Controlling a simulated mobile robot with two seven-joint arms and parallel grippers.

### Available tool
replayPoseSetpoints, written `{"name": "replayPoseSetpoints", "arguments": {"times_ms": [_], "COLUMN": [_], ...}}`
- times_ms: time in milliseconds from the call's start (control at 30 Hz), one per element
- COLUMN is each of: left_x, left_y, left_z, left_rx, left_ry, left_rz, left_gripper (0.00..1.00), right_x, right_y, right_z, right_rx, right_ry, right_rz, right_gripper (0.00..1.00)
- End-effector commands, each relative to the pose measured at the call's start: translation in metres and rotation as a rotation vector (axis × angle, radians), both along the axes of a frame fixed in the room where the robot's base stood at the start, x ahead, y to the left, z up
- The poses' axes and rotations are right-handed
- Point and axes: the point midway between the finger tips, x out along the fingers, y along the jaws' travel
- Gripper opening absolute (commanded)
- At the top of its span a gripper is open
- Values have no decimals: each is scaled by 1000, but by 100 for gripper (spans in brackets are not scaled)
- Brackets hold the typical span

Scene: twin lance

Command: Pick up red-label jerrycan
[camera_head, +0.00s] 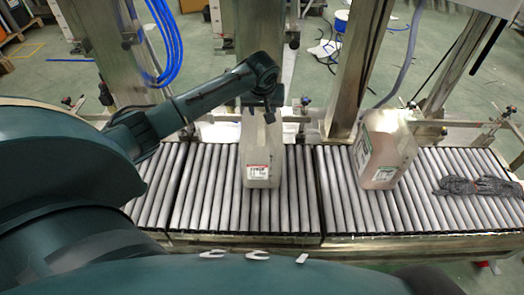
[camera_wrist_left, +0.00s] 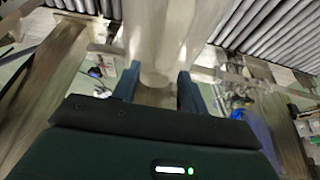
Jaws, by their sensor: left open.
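A pale, translucent jerrycan (camera_head: 262,145) stands upright on the roller conveyor, with a small white label that shows some red on its lower front. My left gripper (camera_head: 259,112) is over the top of this jerrycan, near its handle. In the left wrist view the jerrycan (camera_wrist_left: 172,35) fills the area beyond and between the two fingers of my left gripper (camera_wrist_left: 158,88), which are apart. I cannot tell whether the fingers touch it. My right gripper is not in view.
A second jerrycan (camera_head: 390,145), pinkish with white-and-green labels, stands to the right on the conveyor (camera_head: 218,190). Dark gloves (camera_head: 480,186) lie further right. A metal post (camera_head: 358,65) and a side rail stand behind the conveyor. Rollers left of the first jerrycan are clear.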

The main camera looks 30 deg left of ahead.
Motion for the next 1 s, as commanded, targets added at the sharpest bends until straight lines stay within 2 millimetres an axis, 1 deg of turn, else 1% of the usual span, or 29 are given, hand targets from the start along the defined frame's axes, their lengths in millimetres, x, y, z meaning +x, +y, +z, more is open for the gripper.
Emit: {"name": "replayPoseSetpoints", "arguments": {"times_ms": [33,200,500,1000], "left_x": [4,11,12,12], "left_y": [5,10,11,11], "left_z": [-11,-29,-31,-31], "left_rx": [1,0,0,0], "left_ry": [2,2,0,0], "left_rz": [3,0,-1,-1], "left_gripper": [43,43,43,2], "right_x": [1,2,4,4], "right_y": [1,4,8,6], "right_z": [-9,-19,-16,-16], "right_rx": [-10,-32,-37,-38], "right_ry": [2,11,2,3], "right_rz": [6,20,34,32], "right_gripper": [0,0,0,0]}}
